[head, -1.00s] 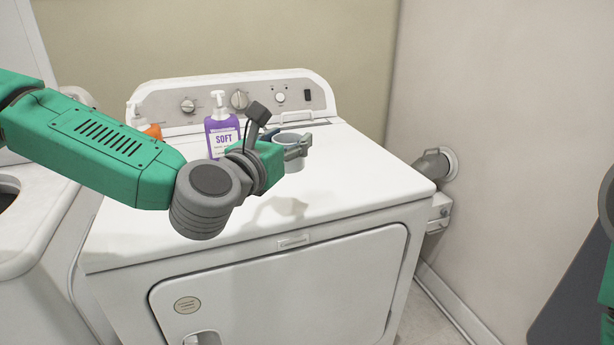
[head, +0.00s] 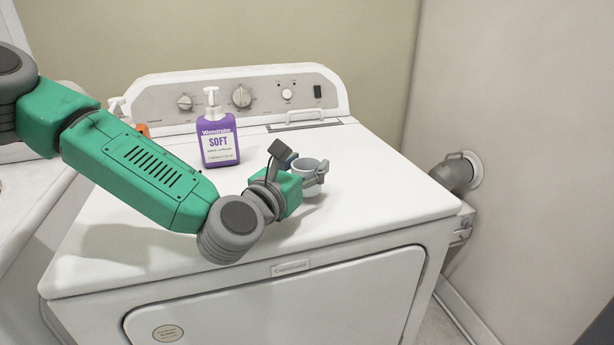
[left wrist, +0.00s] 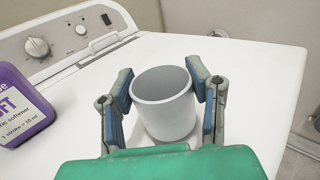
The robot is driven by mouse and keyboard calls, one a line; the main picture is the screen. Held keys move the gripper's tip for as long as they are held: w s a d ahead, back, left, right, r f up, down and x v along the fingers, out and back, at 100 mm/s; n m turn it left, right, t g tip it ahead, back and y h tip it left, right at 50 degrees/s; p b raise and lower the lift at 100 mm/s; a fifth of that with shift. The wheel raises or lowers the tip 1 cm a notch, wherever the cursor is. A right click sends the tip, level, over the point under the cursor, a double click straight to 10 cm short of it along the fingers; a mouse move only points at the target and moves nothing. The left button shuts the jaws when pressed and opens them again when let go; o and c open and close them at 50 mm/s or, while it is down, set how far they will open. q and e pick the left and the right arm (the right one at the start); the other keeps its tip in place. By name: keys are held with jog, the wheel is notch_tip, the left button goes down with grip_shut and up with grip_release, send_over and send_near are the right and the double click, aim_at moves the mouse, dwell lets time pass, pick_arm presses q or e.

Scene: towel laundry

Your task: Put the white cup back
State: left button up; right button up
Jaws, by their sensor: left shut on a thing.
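The white cup (head: 309,184) is upright and looks empty, over the right front part of the white dryer top (head: 380,185). My left gripper (head: 314,174) is shut on the cup. In the left wrist view the cup (left wrist: 164,105) sits between the two fingers of the left gripper (left wrist: 166,95), one on each side. The cup's base is partly hidden, and I cannot tell whether it touches the dryer top. My right gripper is not in view.
A purple softener bottle (head: 219,135) with a white pump stands behind the gripper, near the control panel (head: 240,100). An orange-and-white bottle (head: 141,130) is partly hidden by my left arm. The dryer top right of the cup is clear.

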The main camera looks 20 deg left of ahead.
pick_arm(q)
jog(key=shift+f, duration=0.85)
jog(key=shift+a+f, duration=0.15)
jog(key=shift+a, duration=0.15)
jog(key=o, duration=0.9)
jog(key=shift+a, duration=0.1)
jog(key=shift+o, duration=0.2)
jog(key=shift+d, duration=0.2)
